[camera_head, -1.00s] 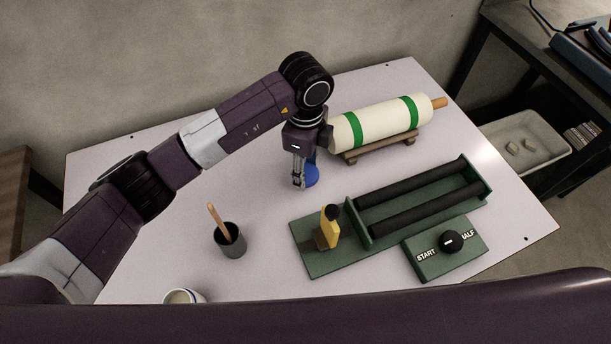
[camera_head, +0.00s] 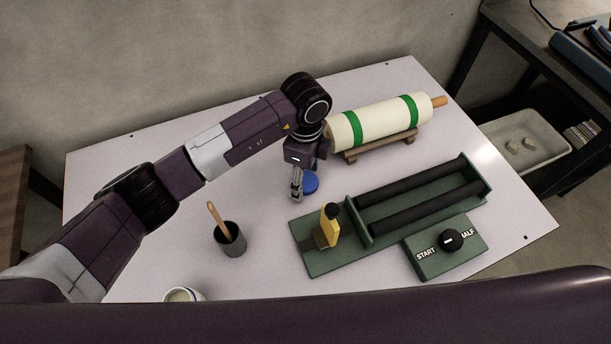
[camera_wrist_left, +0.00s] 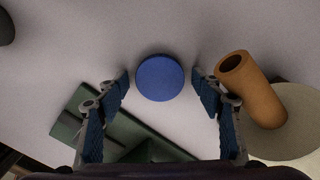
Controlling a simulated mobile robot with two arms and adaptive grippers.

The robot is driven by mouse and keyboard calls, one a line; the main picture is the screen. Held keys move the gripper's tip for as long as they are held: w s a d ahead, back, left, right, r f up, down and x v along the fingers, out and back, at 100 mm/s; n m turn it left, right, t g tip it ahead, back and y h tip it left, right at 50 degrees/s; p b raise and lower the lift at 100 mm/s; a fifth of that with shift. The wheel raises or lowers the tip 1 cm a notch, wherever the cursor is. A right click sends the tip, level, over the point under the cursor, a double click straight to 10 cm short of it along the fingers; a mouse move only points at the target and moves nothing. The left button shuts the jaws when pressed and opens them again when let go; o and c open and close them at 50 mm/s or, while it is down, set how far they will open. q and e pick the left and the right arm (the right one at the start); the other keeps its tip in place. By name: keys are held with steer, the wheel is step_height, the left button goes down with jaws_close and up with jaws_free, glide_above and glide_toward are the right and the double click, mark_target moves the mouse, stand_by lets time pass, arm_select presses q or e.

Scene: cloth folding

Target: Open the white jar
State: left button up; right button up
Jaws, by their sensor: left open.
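The white jar (camera_head: 183,295) stands at the table's front left edge in the head view, its lower part hidden by my own body. Its top is uncovered and its pale inside shows. A round blue lid (camera_head: 311,183) lies flat on the table near the middle, well away from the jar. My left gripper (camera_head: 296,197) is low beside the lid. In the left wrist view, the blue lid (camera_wrist_left: 160,78) shows whole between the spread fingers of the left gripper (camera_wrist_left: 160,88), with gaps on both sides. The gripper is open and empty. My right gripper is not in view.
A dark cup (camera_head: 230,243) with a wooden stick stands left of centre. A cream roll with green bands (camera_head: 380,122) rests on a wooden stand behind. A green roller device (camera_head: 415,205) and a control box (camera_head: 443,262) stand right. The table's left part is clear.

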mark_target(305, 181)
arm_select(q)
steer(key=shift+r, duration=0.1)
step_height(305, 181, up, 12)
steer(key=p, duration=0.9)
steer(key=shift+r+p, duration=0.2)
steer(key=shift+p, duration=0.1)
